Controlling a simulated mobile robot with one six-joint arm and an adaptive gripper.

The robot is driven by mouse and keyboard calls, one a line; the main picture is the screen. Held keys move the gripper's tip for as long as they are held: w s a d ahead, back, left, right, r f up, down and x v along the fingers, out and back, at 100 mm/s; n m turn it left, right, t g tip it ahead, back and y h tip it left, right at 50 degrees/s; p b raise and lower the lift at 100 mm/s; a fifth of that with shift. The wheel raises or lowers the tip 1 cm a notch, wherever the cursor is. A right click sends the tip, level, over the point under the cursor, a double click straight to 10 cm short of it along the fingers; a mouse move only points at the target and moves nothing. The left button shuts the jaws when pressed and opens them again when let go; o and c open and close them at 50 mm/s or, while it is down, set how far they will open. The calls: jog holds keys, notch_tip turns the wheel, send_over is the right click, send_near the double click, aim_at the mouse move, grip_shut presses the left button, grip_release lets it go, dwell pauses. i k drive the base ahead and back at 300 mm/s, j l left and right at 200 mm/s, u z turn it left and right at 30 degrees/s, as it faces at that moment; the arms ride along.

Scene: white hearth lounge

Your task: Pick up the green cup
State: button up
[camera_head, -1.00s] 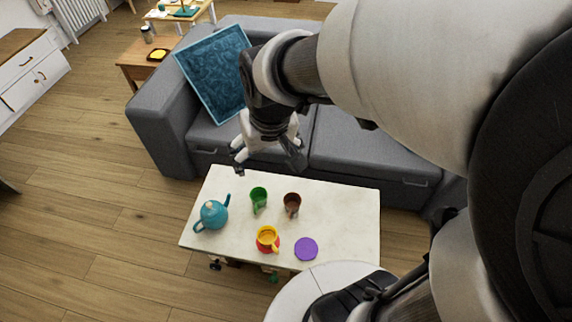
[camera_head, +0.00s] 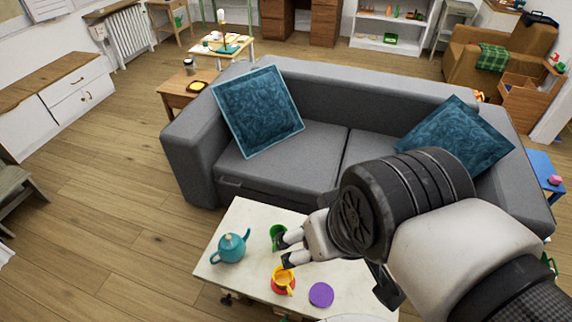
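The green cup (camera_head: 275,235) stands on the white low table, with its right side partly covered by my gripper. My gripper (camera_head: 285,252) comes in from the right, low over the table, its fingers spread and pointing left. The upper finger is right at the cup in the picture; I cannot tell whether it touches. Nothing shows held between the fingers.
The white table (camera_head: 222,268) also bears a teal teapot (camera_head: 231,247), a yellow cup on a red base (camera_head: 283,281) and a purple disc (camera_head: 321,295). A grey sofa (camera_head: 290,150) with blue cushions stands behind. Wooden floor lies open at left.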

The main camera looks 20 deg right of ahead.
aim_at(276, 229)
jog(key=i+j+z, duration=0.25)
jog(key=j+z, duration=0.3)
jog(key=i+j+z, duration=0.1)
jog(key=j+z, duration=0.15)
jog(key=j, duration=0.25)
jog(key=j+z, duration=0.25)
jog(key=i+j+z, duration=0.15)
jog(key=j, duration=0.1)
